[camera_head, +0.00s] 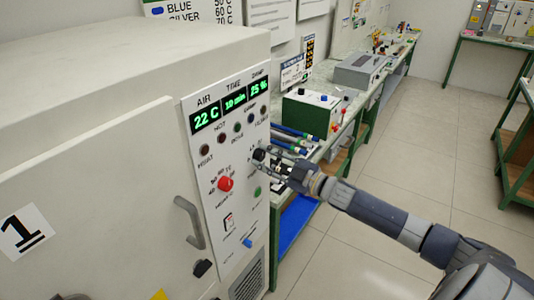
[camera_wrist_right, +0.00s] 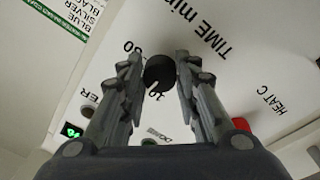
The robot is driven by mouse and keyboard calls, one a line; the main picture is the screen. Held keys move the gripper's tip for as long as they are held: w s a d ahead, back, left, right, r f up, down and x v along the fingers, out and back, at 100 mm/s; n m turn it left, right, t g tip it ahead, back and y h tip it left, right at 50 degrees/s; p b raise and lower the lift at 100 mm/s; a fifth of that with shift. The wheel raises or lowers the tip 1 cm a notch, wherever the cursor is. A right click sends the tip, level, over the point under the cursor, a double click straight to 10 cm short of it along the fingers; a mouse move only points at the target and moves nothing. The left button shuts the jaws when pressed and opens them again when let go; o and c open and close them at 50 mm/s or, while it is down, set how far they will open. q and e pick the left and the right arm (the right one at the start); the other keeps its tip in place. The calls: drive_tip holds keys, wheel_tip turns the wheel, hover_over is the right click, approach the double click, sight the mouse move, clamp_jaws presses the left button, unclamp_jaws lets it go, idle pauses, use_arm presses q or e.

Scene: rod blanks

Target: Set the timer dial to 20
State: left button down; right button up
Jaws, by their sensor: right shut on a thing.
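The timer dial is a black round knob (camera_head: 259,154) on the white control panel of the large cabinet. In the right wrist view the black dial (camera_wrist_right: 159,72) sits beside the printed words "TIME min", with numbers around it. My right gripper (camera_head: 267,157) reaches in from the right, with its two fingers on either side of the dial, shut on it. The fingers hide part of the dial's scale. The green display (camera_head: 234,102) reads 22 C, 10 min and 25 %. My left gripper is not in view.
A red knob (camera_head: 225,183) sits left of and below the timer dial. A grey door handle (camera_head: 190,222) stands out on the cabinet. A bench with a green box (camera_head: 311,112) and blue tubes is close behind my right gripper.

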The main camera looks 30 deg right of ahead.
drive_tip(key=m+p, duration=0.2)
drive_tip(key=m, duration=0.3)
drive_tip(key=shift+m+h, duration=0.3)
drive_tip(key=shift+h, duration=0.1)
drive_tip(key=shift+a+f+p, duration=0.1)
drive_tip(key=shift+p, duration=0.25)
drive_tip(key=o, duration=1.1)
drive_tip(key=shift+c, duration=0.2)
drive_tip(key=shift+s, duration=0.1)
drive_tip(key=v, duration=1.1)
drive_tip(key=shift+s+d, duration=0.2)
drive_tip(key=shift+s, duration=0.2)
